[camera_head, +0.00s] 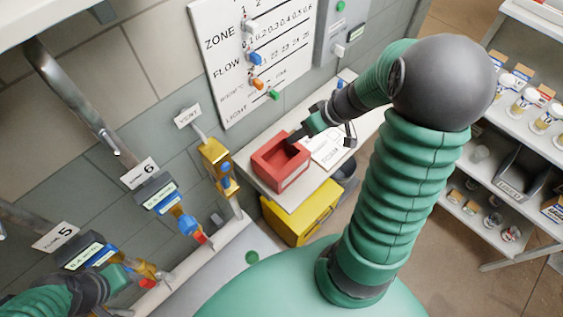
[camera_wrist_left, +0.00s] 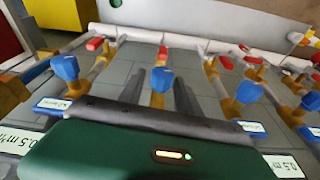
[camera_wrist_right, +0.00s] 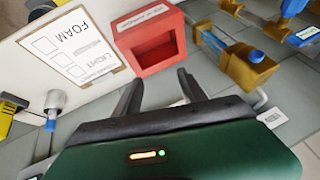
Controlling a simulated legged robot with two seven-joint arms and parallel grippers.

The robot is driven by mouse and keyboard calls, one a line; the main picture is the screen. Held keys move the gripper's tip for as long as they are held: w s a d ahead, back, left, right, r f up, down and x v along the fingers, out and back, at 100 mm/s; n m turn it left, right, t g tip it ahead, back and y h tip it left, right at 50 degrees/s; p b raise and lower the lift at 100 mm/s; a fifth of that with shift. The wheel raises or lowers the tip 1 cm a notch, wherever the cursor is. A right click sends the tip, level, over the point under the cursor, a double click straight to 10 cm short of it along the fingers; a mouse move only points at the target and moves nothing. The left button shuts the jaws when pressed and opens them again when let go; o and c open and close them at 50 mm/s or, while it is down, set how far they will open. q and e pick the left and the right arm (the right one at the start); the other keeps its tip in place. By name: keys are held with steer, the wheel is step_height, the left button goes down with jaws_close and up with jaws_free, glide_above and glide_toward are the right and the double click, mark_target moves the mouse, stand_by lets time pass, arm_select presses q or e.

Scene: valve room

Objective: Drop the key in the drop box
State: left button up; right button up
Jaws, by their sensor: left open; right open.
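A red open-topped box (camera_head: 281,163) stands on the pale shelf by the wall. In the right wrist view the red box (camera_wrist_right: 150,69) lies just beyond my fingers, with a label on its rim that is too blurred to read. My right gripper (camera_wrist_right: 160,88) is open, with nothing seen between its fingers. In the head view my right gripper (camera_head: 320,138) is by the box's far right side. My left gripper (camera_wrist_left: 163,85) is open and empty near the valve pipes at lower left of the head view. No key can be made out; the box's inner floor is dark.
A clipboard sheet (camera_head: 328,147) marked FOAM and LIGHT lies right of the red box. A yellow box (camera_head: 300,214) stands below the shelf. Valve pipes with blue handles (camera_head: 187,225) line the wall at left. A rack of jars (camera_head: 525,100) stands at right.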

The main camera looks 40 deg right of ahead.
steer(key=shift+v, duration=5.2)
arm_select(q)
steer(key=shift+a+f, duration=0.15)
steer(key=shift+a, duration=0.65)
arm_select(e)
steer(key=a+f+g+h, duration=0.1)
steer(key=a+f, duration=0.4)
steer(key=a, duration=0.6)
steer(key=a+f+g+h, duration=0.1)
steer(key=a+f, duration=0.4)
steer(key=a, duration=0.6)
steer(key=shift+w+f+g+h, duration=0.3)
steer(key=shift+g+h, duration=0.1)
steer(key=shift+h, duration=0.1)
arm_select(q)
steer(key=shift+d, duration=0.1)
arm_select(e)
steer(key=shift+w+d, duration=0.1)
arm_select(q)
steer(key=shift+d, duration=0.1)
arm_select(e)
steer(key=shift+d, duration=0.1)
